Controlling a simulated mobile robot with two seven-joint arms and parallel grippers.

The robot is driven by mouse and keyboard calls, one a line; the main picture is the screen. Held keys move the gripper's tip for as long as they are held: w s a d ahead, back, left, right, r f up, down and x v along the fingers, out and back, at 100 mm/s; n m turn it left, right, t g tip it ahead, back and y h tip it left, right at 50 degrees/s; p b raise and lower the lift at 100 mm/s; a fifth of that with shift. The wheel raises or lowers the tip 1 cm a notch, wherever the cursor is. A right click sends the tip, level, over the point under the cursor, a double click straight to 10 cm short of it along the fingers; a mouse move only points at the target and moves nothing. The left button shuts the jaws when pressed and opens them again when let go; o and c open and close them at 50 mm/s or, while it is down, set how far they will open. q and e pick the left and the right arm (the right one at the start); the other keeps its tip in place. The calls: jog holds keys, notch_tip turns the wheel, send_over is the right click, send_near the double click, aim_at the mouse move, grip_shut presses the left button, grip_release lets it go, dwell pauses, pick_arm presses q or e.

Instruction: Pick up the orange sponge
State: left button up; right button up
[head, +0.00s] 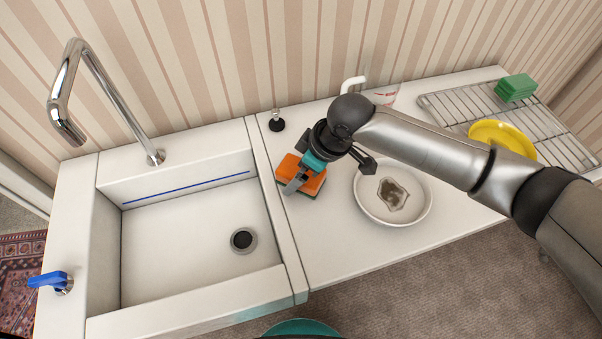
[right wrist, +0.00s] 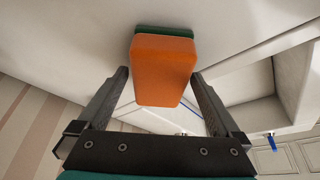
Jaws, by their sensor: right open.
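The orange sponge (head: 291,169) is a block with a green layer on one side. In the head view it sits on the white counter just right of the sink, partly covered by my right gripper (head: 295,183). In the right wrist view the sponge (right wrist: 163,72) lies ahead, between the two fingers of the right gripper (right wrist: 162,80), with a visible gap on each side. The right gripper is open and holds nothing. My left gripper is not in view.
A white sink (head: 190,235) with a chrome faucet (head: 92,80) lies left. A white plate with a dark stain (head: 367,211) stands right of the sponge. Farther right, a wire rack (head: 447,112) holds a yellow plate (head: 503,137) and green sponges (head: 515,88). A black-based stopper (head: 277,125) stands behind.

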jog(key=shift+f+p, duration=0.25)
jog(key=shift+p, duration=0.05)
jog(key=shift+c, duration=0.2)
jog(key=c, duration=1.4)
jog(key=shift+r+b, duration=0.25)
jog(key=shift+b, duration=0.15)
notch_tip(320, 180, up, 20)
jog(key=p, duration=0.4)
